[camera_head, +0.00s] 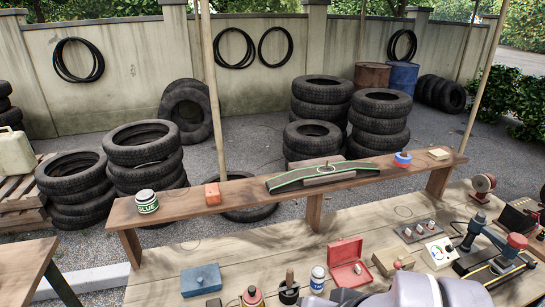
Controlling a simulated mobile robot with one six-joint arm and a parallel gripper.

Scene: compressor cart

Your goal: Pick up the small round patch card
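I cannot clearly make out a small round patch card. A thin round outline (403,211) lies on the wooden bench top at right of centre; it is too small to tell what it is. A dark strip with green edges (290,180) lies on the raised plank shelf, with a small pale ring mark on it. An open red box (347,262) stands on the bench; its contents are too small to name. Rounded grey parts of my own arm show at the bottom edge and hide some of the bench. My gripper's fingers are not visible.
A blue box (201,280), cans and tools crowd the bench front and right. Bare wood (262,243) lies left of centre.

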